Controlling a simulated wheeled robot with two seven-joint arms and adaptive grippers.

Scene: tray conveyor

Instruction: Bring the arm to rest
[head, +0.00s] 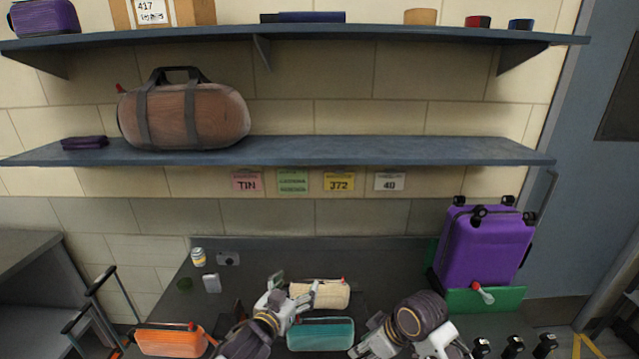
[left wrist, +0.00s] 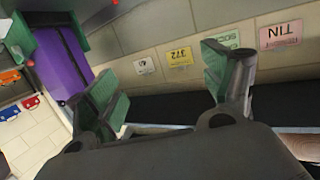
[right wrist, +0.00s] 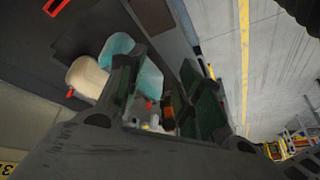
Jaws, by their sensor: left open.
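My left gripper (head: 296,292) is over the dark counter, close to the cream pouch (head: 322,294) and above and left of the teal pouch (head: 320,334). I cannot tell whether it touches the cream pouch. In the left wrist view its green-padded fingers (left wrist: 155,92) stand wide apart with nothing between them. My right arm is at the bottom of the head view, right of the teal pouch; I cannot make out its fingertips there. In the right wrist view the right gripper's fingers (right wrist: 163,98) are apart and hold nothing. The cream pouch (right wrist: 88,77) and teal pouch (right wrist: 148,75) lie beyond them.
A purple suitcase (head: 484,245) stands at the right on a green tray (head: 510,299). An orange pouch (head: 168,341) lies at lower left. A can (head: 198,257) and small items are on the counter's left. Two shelves, the lower one (head: 380,150) holding a duffel bag (head: 185,115), hang above.

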